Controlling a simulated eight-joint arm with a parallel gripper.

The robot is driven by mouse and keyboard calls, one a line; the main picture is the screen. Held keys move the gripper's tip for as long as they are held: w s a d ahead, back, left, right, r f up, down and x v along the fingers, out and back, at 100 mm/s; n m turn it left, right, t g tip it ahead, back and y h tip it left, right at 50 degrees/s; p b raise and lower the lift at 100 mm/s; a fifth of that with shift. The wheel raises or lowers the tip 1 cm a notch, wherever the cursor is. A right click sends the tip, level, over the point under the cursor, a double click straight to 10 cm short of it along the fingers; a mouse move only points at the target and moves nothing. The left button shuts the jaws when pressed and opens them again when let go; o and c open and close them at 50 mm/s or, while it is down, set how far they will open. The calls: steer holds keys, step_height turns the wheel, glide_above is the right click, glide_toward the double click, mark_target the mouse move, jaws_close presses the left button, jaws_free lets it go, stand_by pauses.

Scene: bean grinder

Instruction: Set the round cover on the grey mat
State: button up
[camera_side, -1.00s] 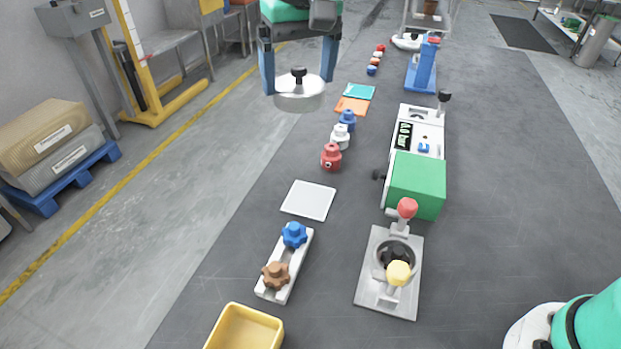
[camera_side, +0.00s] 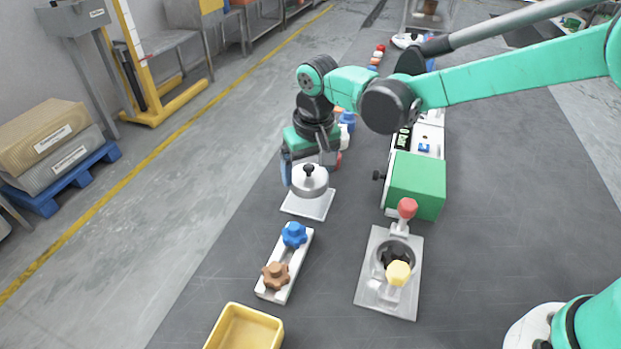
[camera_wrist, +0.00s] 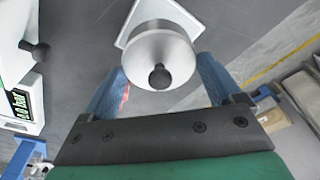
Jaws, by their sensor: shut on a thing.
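The round cover (camera_side: 310,184) is a silver disc with a black knob on top. My gripper (camera_side: 308,178) is shut on its sides, with one blue finger at each side. In the wrist view the cover (camera_wrist: 160,46) sits level between the fingertips (camera_wrist: 162,72). The light grey square mat (camera_side: 307,208) lies on the dark bench, partly hidden behind and under the cover. It also shows in the wrist view (camera_wrist: 133,27), beyond the cover. The cover appears to hang a little above the mat; the gap is hard to judge.
A white holder with a blue knob (camera_side: 294,235) and a brown knob (camera_side: 276,275) stands in front of the mat. A yellow bin (camera_side: 245,328) is nearer. A green-fronted machine (camera_side: 417,183) and a grey-based grinder (camera_side: 375,290) stand to the right.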

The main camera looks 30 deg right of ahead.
mark_target(310, 172)
steer(key=shift+f, duration=1.6)
steer(key=shift+f, duration=0.15)
steer(key=o, duration=1.1)
step_height(310, 172, up, 12)
steer(key=s, duration=0.2)
steer(key=s+d+t, duration=0.1)
steer(key=s+d, duration=0.3)
steer(key=d, duration=0.1)
steer(key=s+d+t, duration=0.2)
steer(key=s+d, duration=0.2)
steer(key=d, duration=0.1)
steer(key=s+d+t, duration=0.2)
steer(key=s+d, duration=0.1)
steer(key=d, duration=0.1)
steer(key=shift+s+d, duration=0.4)
